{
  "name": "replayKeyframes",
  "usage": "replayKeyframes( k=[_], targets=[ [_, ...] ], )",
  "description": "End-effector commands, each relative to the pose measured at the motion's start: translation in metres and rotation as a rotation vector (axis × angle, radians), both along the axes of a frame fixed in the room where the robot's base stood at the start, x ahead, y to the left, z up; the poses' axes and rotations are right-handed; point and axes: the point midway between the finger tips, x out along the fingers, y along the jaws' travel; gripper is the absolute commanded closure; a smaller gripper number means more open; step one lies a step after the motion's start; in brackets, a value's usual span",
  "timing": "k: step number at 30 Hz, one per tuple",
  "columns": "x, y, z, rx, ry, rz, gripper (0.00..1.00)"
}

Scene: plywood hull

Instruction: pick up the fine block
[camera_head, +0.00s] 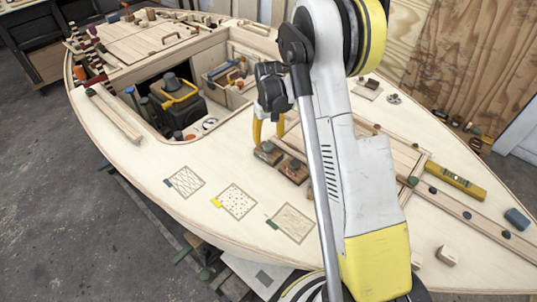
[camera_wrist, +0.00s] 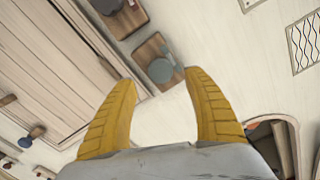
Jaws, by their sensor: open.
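Two small brown wooden blocks with dark round knobs lie on the pale deck. One block (camera_head: 267,153) is on the left in the head view, and the other block (camera_head: 293,169) is close to its right. I cannot tell which is the fine block; no label is readable. My gripper (camera_head: 268,136) is open and empty, its yellow fingers pointing down above the blocks. In the wrist view, one block (camera_wrist: 150,48) lies just ahead of the gap between the fingertips (camera_wrist: 160,80). Another block (camera_wrist: 127,18) is farther up, cut by the top edge.
A framed hatch panel (camera_wrist: 62,60) lies beside the blocks. Three patterned squares (camera_head: 237,201) lie on open deck in front. An open well (camera_head: 150,88) holds a toolbox (camera_head: 180,101). A yellow level (camera_head: 455,181) lies at right.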

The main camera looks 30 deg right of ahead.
Motion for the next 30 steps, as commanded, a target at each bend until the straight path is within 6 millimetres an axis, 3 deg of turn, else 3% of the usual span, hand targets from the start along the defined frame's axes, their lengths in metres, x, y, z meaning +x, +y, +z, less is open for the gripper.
replayKeyframes(
  k=[7,15,21,30],
  targets=[
    [0.001,0.001,-0.041,0.001,-0.001,0.000,0.40],
    [0.000,0.001,-0.045,0.001,-0.001,0.000,0.40],
    [0.000,0.001,-0.045,0.001,-0.001,0.000,0.99],
    [0.000,0.001,-0.045,0.001,-0.001,0.000,1.00]
  ],
)
